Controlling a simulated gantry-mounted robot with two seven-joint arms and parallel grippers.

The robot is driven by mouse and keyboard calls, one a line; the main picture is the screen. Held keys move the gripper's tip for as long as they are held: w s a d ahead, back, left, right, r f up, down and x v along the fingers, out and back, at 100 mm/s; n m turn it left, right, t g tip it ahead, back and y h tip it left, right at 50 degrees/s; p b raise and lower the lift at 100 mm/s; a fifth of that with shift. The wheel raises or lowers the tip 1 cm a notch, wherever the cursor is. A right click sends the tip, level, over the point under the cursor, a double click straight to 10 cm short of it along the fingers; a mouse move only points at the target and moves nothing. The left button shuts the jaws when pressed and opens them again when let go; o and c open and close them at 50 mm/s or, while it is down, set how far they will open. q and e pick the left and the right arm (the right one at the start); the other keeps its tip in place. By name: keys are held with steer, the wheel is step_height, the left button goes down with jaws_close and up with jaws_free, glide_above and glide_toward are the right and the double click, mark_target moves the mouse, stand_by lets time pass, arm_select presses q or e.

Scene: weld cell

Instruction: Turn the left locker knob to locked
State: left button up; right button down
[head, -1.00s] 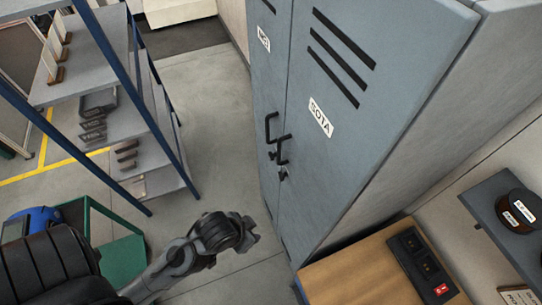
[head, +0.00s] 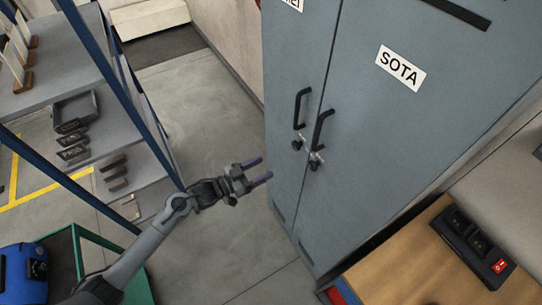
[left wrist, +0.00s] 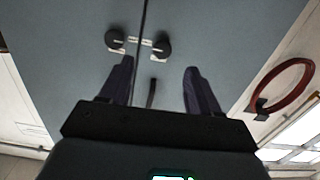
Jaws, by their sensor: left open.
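The grey-blue locker has two doors, each with a black bar handle and a small black knob below it. The left locker knob (head: 297,145) is just left of the door seam. The right knob (head: 316,162) is on the SOTA door. My left gripper (head: 262,170) is open and empty, left of and apart from both knobs, its fingers pointing toward the locker. In the left wrist view, which looks upside down, two knobs show beyond the open fingers (left wrist: 158,66), with pale plates beside them. The knobs' turn position is too small to tell.
A blue-framed shelf (head: 105,125) stands at left, with a green cart (head: 75,245) below it. A wooden bench (head: 405,270) with a black switch box (head: 472,240) is right of the locker. The floor (head: 205,110) between shelf and locker is clear.

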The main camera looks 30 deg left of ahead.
mark_target(294, 146)
arm_select(q)
steer(key=r+x, duration=0.1)
steer(key=x, duration=0.7)
steer(key=r+x, duration=0.1)
steer(key=x, duration=0.4)
steer(key=shift+w+a+r, duration=0.3)
steer(key=shift+w+r, duration=0.05)
steer(key=shift+w, duration=0.05)
arm_select(e)
steer(key=shift+w+d+f, duration=0.15)
steer(key=shift+w+d, duration=0.05)
steer(key=shift+d, duration=0.35)
arm_select(q)
steer(key=shift+m+h, duration=0.3)
steer(key=shift+c, duration=0.3)
steer(key=c, duration=0.9)
arm_select(e)
steer(key=shift+d, duration=0.1)
